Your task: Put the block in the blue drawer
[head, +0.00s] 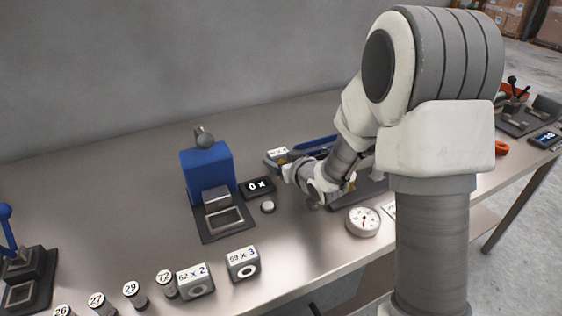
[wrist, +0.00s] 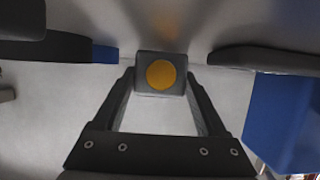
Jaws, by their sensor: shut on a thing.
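My gripper (wrist: 161,76) is shut on a grey block with an orange disc on its face (wrist: 160,74); the block sits between the fingertips in the wrist view. A long blue part (head: 316,146) lies behind my wrist, partly covered by the arm. In the wrist view a blue surface (wrist: 278,118) stands at the right and a blue strip (wrist: 104,54) at the left. I cannot tell which blue part is the drawer.
A blue press-like machine (head: 205,170) stands left of my wrist, beside a small display (head: 258,187) reading 0 x. A round dial (head: 363,221) sits near the front edge. Labelled grey blocks (head: 243,265) and several cylinders stand front left. The back left of the bench is clear.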

